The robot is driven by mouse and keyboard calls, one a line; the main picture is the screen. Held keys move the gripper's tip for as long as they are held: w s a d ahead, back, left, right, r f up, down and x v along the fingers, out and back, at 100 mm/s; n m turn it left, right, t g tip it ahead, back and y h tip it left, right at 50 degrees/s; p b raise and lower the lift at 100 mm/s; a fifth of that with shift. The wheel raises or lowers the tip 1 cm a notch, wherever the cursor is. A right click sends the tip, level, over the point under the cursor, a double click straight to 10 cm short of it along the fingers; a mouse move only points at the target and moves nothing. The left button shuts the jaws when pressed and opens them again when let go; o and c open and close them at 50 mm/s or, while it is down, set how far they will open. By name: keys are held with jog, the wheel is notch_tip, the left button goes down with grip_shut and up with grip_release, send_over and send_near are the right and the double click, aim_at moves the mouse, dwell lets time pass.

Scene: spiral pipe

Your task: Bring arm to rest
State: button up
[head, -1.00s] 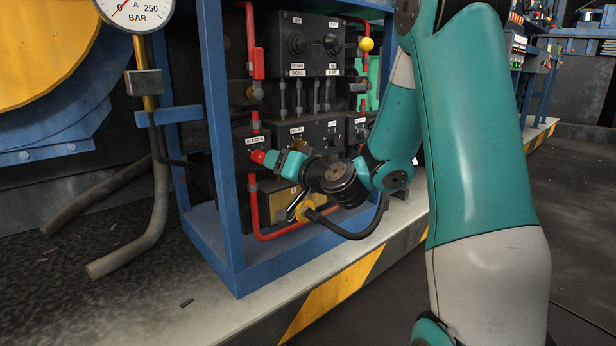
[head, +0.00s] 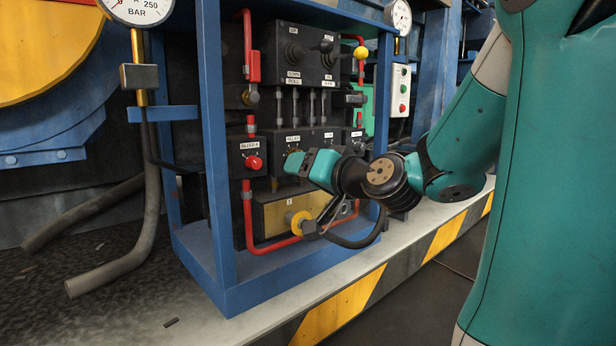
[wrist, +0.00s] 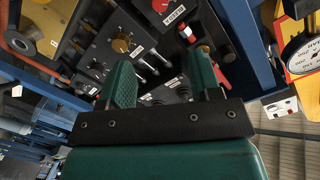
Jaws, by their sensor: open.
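My gripper (head: 300,163) is in front of the control panel inside the blue frame, with its teal fingers pointing left toward the panel. In the wrist view my gripper (wrist: 160,85) shows two teal fingers spread apart, with nothing between them. A red knob (head: 254,162) on a black box sits left of the fingertips, clear of them. A yellow-brass knob (head: 292,162) lies right behind the fingertips; I cannot tell whether they touch. The lower part of the panel behind my wrist is partly hidden.
The blue frame's front post (head: 214,150) stands left of my gripper. Red pipes (head: 248,215) run along the panel. A yellow box (head: 285,212) with a black hose is below my wrist. A pressure gauge (head: 140,8) hangs upper left.

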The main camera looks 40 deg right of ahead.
dwell(0.4)
jog(key=s+a+r+n+g+y+p, duration=0.2)
jog(key=a+r+n+g+y+p, duration=0.2)
jog(key=a+p, duration=0.5)
jog(key=s+a+r+n+g+y+p, duration=0.4)
jog(key=a+p, duration=0.3)
jog(key=a, duration=0.4)
jog(key=s+a+r+n+g+h+p, duration=0.25)
jog(key=s+r+g+p, duration=0.2)
jog(key=s+p, duration=0.25)
jog(key=s+a+r+n+g+h+p, duration=0.1)
jog(key=s+a+r+n+g+p, duration=0.25)
jog(key=s+g+p, duration=0.2)
notch_tip(320, 180, up, 36)
jog(key=t+p, duration=0.1)
jog(key=p, duration=3.6)
jog(key=shift+d, duration=0.15)
